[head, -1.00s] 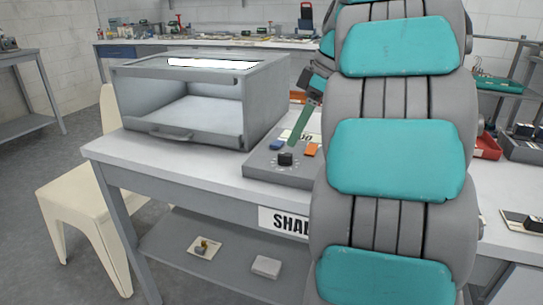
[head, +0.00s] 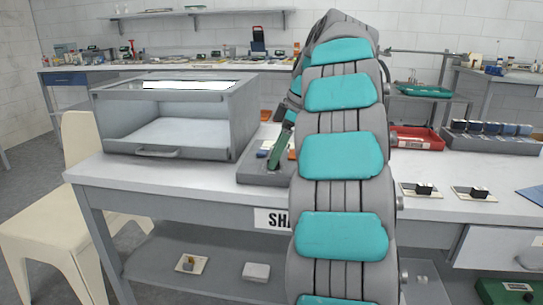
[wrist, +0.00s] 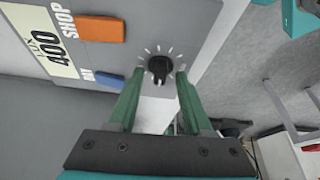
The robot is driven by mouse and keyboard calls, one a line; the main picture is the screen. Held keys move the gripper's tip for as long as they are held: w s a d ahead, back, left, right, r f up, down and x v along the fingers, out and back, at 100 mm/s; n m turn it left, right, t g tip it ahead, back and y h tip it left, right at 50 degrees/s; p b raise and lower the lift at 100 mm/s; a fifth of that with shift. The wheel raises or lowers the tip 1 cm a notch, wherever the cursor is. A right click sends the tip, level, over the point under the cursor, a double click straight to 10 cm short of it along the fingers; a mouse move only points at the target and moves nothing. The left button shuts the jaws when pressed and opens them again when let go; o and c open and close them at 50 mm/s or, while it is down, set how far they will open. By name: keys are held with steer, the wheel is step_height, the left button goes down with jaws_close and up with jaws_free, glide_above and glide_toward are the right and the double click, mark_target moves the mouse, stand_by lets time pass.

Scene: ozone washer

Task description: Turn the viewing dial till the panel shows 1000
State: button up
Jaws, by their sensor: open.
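The viewing dial (wrist: 159,67) is a small black knob ringed by white tick marks on the grey control box (head: 246,171). The panel (wrist: 48,42) reads 400, upside down or sideways in the wrist view, with LUX beside it. My gripper (wrist: 160,75) is open, its two green fingers apart with the tips on either side of the dial. I cannot tell whether either finger touches it. In the head view my gripper (head: 275,160) is low over the box, and it and my arm hide the dial.
An orange switch (wrist: 100,28) marked SHOP and a blue switch (wrist: 97,80) sit beside the dial. The open-fronted grey cabinet (head: 178,115) stands just left of the box on the bench (head: 180,179). A cream chair (head: 80,135) is at left.

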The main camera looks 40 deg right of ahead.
steer(key=shift+c, duration=0.2)
jaws_close()
stand_by(0.4)
